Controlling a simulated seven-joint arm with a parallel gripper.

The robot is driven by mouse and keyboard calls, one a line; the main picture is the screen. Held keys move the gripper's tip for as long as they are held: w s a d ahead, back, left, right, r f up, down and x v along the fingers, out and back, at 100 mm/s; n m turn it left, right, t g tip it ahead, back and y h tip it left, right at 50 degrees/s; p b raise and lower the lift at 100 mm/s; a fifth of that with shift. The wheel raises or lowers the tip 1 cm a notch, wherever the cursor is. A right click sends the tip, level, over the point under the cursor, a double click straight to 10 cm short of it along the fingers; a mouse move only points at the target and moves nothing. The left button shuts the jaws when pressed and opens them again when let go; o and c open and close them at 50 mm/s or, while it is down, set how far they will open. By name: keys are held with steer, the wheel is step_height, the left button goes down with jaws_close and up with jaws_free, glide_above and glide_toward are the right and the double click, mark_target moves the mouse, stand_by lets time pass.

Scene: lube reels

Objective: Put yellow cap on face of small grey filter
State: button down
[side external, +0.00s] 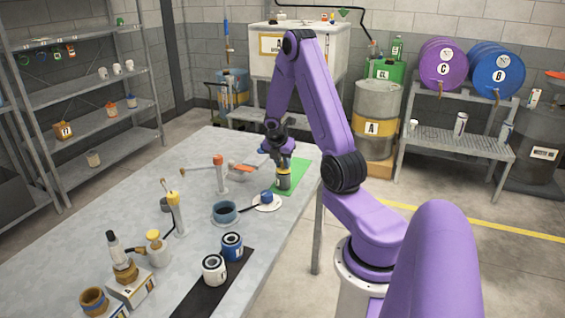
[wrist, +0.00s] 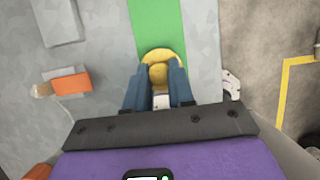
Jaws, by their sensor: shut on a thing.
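My gripper (side external: 283,160) points down over the green mat (side external: 297,175) at the far right end of the table. In the wrist view its two blue fingers (wrist: 158,88) are shut on the yellow cap (wrist: 160,70), a round disc with a raised knob. The small grey filter (side external: 284,182) stands upright on the mat directly below the cap. A thin yellow band shows at its top in the side view. I cannot tell whether the cap rests fully on the filter's face. The fingers and cap hide most of the filter in the wrist view.
A white plate (side external: 272,206) with a blue item and a blue-grey bowl (side external: 225,211) stand nearby. An orange-capped post (side external: 220,175) is left of the gripper. Blue (side external: 232,250) and white (side external: 214,271) filters stand on a black strip at the front.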

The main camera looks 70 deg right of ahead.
steer(key=shift+f, duration=0.2)
steer(key=c, duration=1)
jaws_free()
steer(key=v, duration=1.1)
steer(key=a+r+m+t+y, duration=0.2)
steer(key=a+r+m+y, duration=0.1)
steer(key=a, duration=2.3)
steer(key=s+a, duration=0.4)
steer(key=s, duration=0.2)
steer(key=s+a+m+g+y, duration=0.1)
steer(key=s+a, duration=0.3)
steer(key=s, duration=0.2)
steer(key=s+a+r+m, duration=0.1)
steer(key=s+a, duration=0.3)
steer(key=s, duration=0.3)
steer(key=shift+a+g+y, duration=0.1)
steer(key=shift+g+y, duration=0.3)
